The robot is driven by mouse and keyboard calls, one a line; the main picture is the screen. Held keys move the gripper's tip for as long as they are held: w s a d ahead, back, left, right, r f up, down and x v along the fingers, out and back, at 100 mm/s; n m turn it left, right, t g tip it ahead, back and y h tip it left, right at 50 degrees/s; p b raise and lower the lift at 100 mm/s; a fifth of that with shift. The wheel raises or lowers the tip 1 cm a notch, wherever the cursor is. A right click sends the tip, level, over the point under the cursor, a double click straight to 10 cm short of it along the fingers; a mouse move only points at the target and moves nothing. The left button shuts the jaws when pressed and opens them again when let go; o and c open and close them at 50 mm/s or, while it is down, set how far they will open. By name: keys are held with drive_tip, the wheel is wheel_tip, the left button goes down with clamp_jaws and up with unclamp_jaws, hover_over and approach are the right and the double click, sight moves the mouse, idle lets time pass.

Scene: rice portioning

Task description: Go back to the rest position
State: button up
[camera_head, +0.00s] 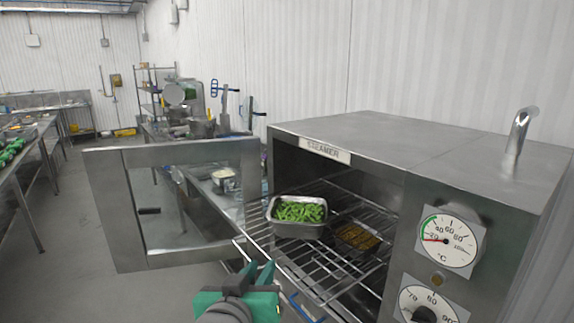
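My gripper (258,272) is at the bottom centre of the head view, in front of the open steamer (400,142). Its two dark green fingers stand a little apart with nothing seen between them. A metal pan of green vegetables (298,229) sits on the steamer's wire rack (318,282), beyond my gripper and to its right, apart from it. A second, darker pan (357,237) with brownish contents sits on the rack to the right of it, deeper in shadow.
The steamer's glass door (180,202) stands open to the left of my gripper. Two dials (448,240) are on its front at right. A metal counter (205,180) with equipment lies behind the door. Open floor (75,270) is at left, beside another table (25,150).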

drive_tip(key=s+d+f+n+y, duration=0.1)
drive_tip(key=s+f, duration=0.3)
drive_tip(key=f, duration=1)
drive_tip(key=s+d+f+n+y, duration=0.15)
drive_tip(key=s+f, duration=0.25)
drive_tip(key=f, duration=1)
drive_tip(key=s+f, duration=0.7)
drive_tip(key=s, duration=0.5)
drive_tip(key=s+d+m, duration=0.2)
drive_tip(key=s+d, duration=0.1)
drive_tip(key=s, duration=1.4)
drive_tip(key=shift+f+t, duration=0.15)
drive_tip(key=shift+t, duration=0.25)
drive_tip(key=shift+a, duration=0.1)
drive_tip(key=c, duration=0.5)
drive_tip(key=shift+w, duration=0.1)
clamp_jaws()
